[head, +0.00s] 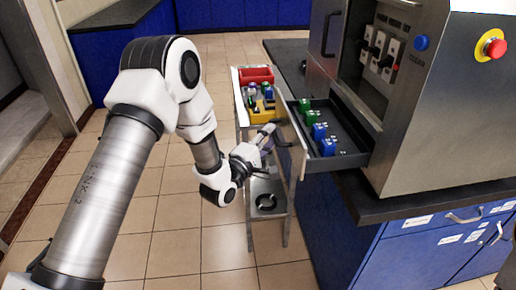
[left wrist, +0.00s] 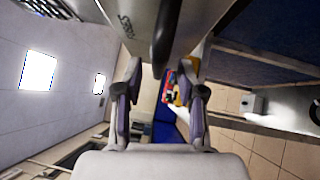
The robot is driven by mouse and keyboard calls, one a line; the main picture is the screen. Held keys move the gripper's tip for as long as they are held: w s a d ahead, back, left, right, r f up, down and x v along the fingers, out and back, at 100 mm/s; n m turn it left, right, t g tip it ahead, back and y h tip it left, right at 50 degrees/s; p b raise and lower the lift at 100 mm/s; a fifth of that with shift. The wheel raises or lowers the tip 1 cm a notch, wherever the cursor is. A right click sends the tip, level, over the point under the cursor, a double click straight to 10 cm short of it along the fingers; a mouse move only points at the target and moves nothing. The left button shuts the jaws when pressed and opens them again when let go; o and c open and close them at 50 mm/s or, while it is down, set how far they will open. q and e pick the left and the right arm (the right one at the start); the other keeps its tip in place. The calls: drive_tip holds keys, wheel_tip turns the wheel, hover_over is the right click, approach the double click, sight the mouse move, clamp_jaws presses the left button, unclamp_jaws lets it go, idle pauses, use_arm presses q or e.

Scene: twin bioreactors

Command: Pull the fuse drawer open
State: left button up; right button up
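The fuse drawer (head: 345,158) is pulled out of the steel cabinet, and green fuses (head: 305,104) and blue fuses (head: 322,138) show inside it. Its front panel faces left and also fills the top of the left wrist view (left wrist: 190,28). A dark handle (left wrist: 165,38) runs down that panel. My left gripper (head: 272,137) is just left of the drawer front, close to the handle. In the left wrist view its two fingers (left wrist: 163,88) are spread with a gap on both sides of the handle. My right gripper is not in view.
A small metal cart stands left of the counter, with a red bin (head: 257,75) and a yellow bin (head: 262,108) on top. The cabinet carries a blue button (head: 421,43) and a red emergency stop (head: 495,47). The tiled floor at left is clear.

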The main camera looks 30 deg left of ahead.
use_arm(q)
drive_tip(key=v, duration=0.9)
drive_tip(key=shift+s, duration=0.2)
drive_tip(key=shift+f, duration=0.1)
drive_tip(key=s+d+f+m+g+p, duration=0.25)
drive_tip(key=s+f+g, duration=0.3)
drive_tip(key=f, duration=0.45)
drive_tip(key=s+d+f+m+g+p, duration=0.1)
drive_tip(key=s+d+f+m+g, duration=0.25)
drive_tip(key=s+f, duration=0.5)
drive_tip(key=s+a+f+m+g+y, duration=0.1)
drive_tip(key=s+f+m+g, duration=0.3)
drive_tip(key=s, duration=0.4)
drive_tip(key=s+a+f+m+g+y, duration=0.2)
drive_tip(key=s+f+m+g, duration=0.3)
drive_tip(key=s+m+g, duration=0.1)
drive_tip(key=s+m, duration=0.1)
drive_tip(key=s, duration=0.1)
drive_tip(key=shift+s+y, duration=0.3)
drive_tip(key=shift+y, duration=0.1)
drive_tip(key=shift+a, duration=0.1)
